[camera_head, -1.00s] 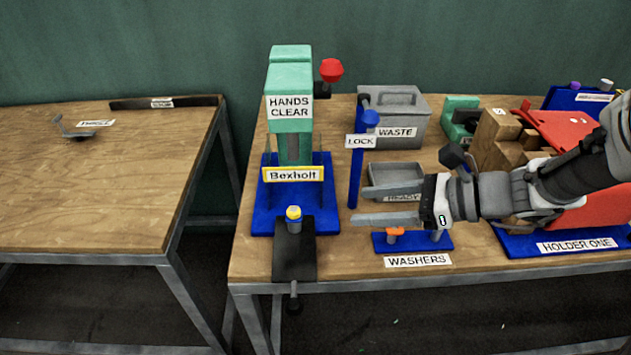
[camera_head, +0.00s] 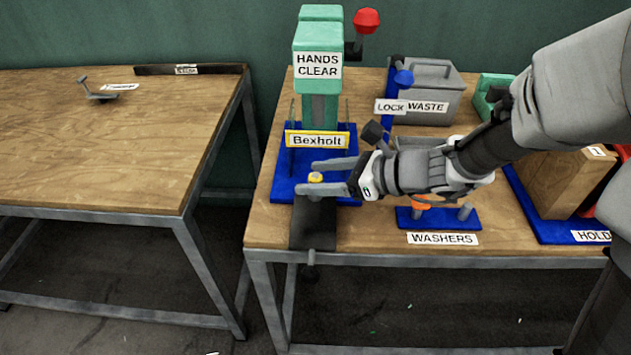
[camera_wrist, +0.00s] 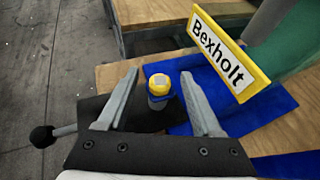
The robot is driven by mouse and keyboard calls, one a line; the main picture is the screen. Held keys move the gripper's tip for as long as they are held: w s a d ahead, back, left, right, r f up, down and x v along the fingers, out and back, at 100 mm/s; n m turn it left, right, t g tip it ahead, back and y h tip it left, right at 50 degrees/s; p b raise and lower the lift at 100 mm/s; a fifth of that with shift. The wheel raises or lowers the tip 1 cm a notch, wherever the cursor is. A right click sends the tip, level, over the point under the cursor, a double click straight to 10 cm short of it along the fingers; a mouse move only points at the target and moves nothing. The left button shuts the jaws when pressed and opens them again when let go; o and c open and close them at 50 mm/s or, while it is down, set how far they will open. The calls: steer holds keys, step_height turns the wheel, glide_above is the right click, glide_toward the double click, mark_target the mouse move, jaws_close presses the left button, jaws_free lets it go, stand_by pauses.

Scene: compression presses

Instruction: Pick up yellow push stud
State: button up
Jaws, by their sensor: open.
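The yellow push stud (camera_head: 316,178) has a yellow top and a grey body below. It stands upright on the black slide plate (camera_head: 313,236) in front of the green press. In the wrist view the yellow push stud (camera_wrist: 159,86) shows between the two fingers, a little beyond the fingertips, with space on both sides. My gripper (camera_head: 312,178) is open and comes in from the right, one finger behind the stud and one in front. The wrist view also shows my gripper (camera_wrist: 160,85) empty. The stud's lower part is partly hidden by the front finger in the head view.
The green press (camera_head: 318,65) with the yellow Bexholt sign (camera_head: 317,140) stands on a blue base (camera_head: 284,180) just behind. A blue lock post (camera_head: 402,78), grey waste bin (camera_head: 435,90) and washers rack (camera_head: 438,218) are to the right. A black-knobbed handle (camera_wrist: 42,136) projects from the plate.

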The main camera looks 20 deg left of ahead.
steer(key=shift+a+f, duration=0.15)
steer(key=shift+a, duration=0.15)
jaws_close()
steer(key=shift+d, duration=0.1)
stand_by(0.4)
